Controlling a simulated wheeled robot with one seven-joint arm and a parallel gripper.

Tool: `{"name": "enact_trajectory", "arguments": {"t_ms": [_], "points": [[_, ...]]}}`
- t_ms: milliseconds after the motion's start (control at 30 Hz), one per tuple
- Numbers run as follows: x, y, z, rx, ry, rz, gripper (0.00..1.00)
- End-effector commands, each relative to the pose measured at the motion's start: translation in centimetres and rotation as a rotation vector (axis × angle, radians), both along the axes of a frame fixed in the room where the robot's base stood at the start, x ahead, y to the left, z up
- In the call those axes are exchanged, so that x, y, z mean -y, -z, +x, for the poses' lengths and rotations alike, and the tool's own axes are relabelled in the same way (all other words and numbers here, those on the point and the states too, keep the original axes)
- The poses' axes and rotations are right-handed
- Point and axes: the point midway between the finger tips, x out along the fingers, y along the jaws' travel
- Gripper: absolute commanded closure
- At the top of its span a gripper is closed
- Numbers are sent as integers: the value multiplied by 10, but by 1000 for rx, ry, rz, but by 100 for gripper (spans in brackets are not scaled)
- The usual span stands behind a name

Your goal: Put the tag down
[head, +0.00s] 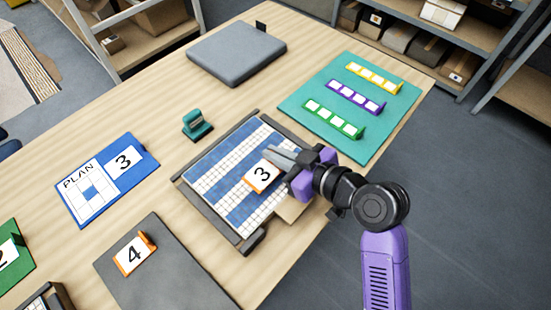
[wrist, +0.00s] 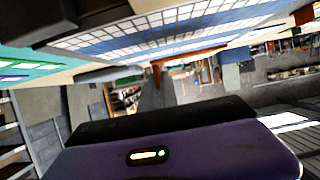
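The tag (head: 262,176), a white card with an orange edge and a black 3, is over the blue-and-white mosaic panel (head: 213,172). My gripper (head: 279,158) is at the tag's upper right side, its grey fingers closed on the tag's raised tab, which they mostly hide. In the wrist view the tag shows edge-on as an orange strip (wrist: 190,54), with its tab running to the grey fingers. The panel's tiled face (wrist: 180,28) is close beyond it. Whether the tag touches the panel I cannot tell.
A teal board (head: 300,92) with yellow, purple and green tile racks lies behind. A green stamp-like block (head: 197,125) and the blue PLAN card (head: 106,180) are left. A grey mat (head: 160,285) bears a tag 4 (head: 134,254). A grey slab (head: 237,55) lies far back.

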Motion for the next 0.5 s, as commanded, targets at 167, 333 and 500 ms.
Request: {"name": "enact_trajectory", "arguments": {"t_ms": [167, 333, 500], "points": [[0, 25, 0, -2, 1, 0, 100], [0, 26, 0, 1, 0, 1, 100], [0, 29, 0, 0, 0, 0, 100]]}}
